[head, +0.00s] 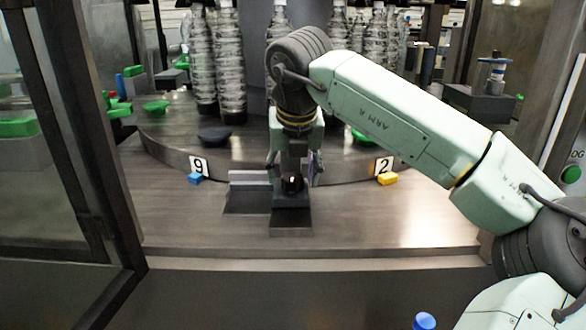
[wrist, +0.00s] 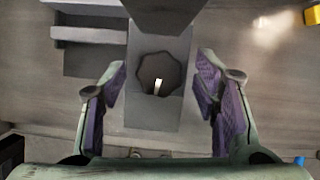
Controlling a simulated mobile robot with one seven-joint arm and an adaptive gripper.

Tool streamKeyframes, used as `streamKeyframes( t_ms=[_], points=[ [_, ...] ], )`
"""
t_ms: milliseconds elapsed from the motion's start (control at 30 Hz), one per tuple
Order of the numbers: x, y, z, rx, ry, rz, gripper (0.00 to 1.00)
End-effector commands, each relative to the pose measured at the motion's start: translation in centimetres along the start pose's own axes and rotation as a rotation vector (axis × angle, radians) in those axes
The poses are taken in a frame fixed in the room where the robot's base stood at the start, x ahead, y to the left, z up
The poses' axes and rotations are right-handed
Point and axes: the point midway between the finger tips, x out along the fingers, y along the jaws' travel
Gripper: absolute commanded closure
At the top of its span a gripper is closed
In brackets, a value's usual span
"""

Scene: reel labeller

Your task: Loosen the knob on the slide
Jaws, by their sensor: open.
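The knob (wrist: 158,80) is dark and lobed with a small white mark, and sits on the grey slide (wrist: 155,115) in the wrist view. In the head view the knob (head: 291,183) is a dark shape low on the slide block (head: 291,200). My gripper (wrist: 163,95) is open, with one purple-padded finger on each side of the slide and knob. Gaps show between the pads and the knob, and the fingers do not appear to touch it. In the head view my gripper (head: 294,172) points down over the slide, hiding part of it.
A door frame (head: 90,150) stands at left. The deck to the right is clear.

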Motion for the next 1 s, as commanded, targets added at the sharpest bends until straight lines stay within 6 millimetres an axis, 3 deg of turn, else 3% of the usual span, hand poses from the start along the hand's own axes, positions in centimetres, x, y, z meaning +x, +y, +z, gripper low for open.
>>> streamKeyframes(
  t_ms=[333,1000],
  points=[
    [0.39,0.01,0.00,0.000,-0.001,0.000,0.46],
    [0.35,0.01,0.00,0.000,-0.001,0.001,0.90]
  ],
)
